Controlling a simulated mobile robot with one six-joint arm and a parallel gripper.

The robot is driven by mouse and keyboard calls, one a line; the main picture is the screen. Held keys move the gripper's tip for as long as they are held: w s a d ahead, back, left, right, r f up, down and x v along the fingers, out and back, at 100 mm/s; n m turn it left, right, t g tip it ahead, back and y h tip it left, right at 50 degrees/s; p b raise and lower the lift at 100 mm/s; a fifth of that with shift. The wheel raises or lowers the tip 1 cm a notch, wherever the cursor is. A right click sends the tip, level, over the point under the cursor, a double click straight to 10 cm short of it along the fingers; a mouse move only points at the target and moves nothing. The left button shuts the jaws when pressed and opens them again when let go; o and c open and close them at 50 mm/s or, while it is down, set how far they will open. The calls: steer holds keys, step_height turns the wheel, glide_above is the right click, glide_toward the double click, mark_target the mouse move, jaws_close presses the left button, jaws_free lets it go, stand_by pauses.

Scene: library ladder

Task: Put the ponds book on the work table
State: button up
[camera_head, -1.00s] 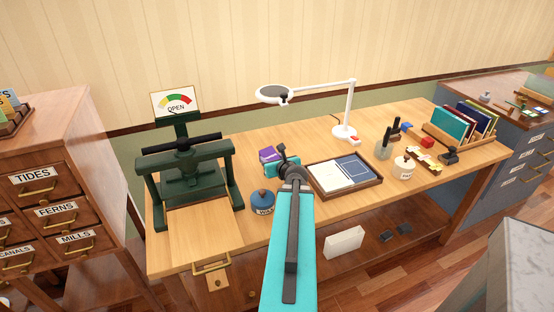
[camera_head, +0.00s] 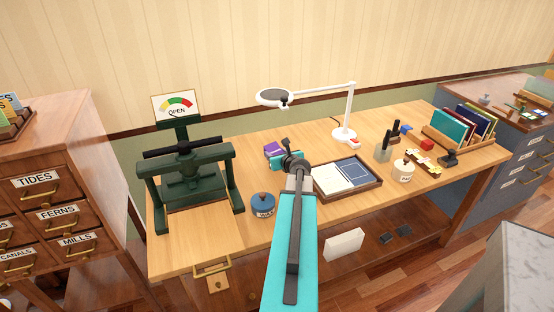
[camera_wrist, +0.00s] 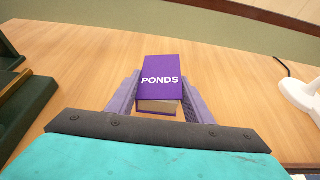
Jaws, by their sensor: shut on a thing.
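The ponds book (camera_wrist: 160,80) is purple with white lettering and shows between my gripper's fingers in the wrist view. In the head view the ponds book (camera_head: 272,149) is a small purple patch, partly hidden behind my wrist. My gripper (camera_wrist: 155,98) is shut on the book, with one finger against each side. The book is over the wooden work table (camera_head: 220,238), right of the press. I cannot tell whether its underside touches the tabletop.
A dark green press (camera_head: 185,180) with an OPEN dial stands at left. A blue jar (camera_head: 263,205), a tray (camera_head: 345,176) and a white lamp (camera_head: 345,133) are close to my arm. A book rack (camera_head: 458,130) stands at far right. Bare tabletop lies behind the book.

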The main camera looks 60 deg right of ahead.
steer(key=shift+w+d, duration=0.15)
steer(key=shift+d, duration=0.3)
steer(key=shift+f, duration=1.8)
steer(key=shift+f, duration=0.15)
steer(key=o, duration=1.2)
steer(key=shift+r, duration=0.2)
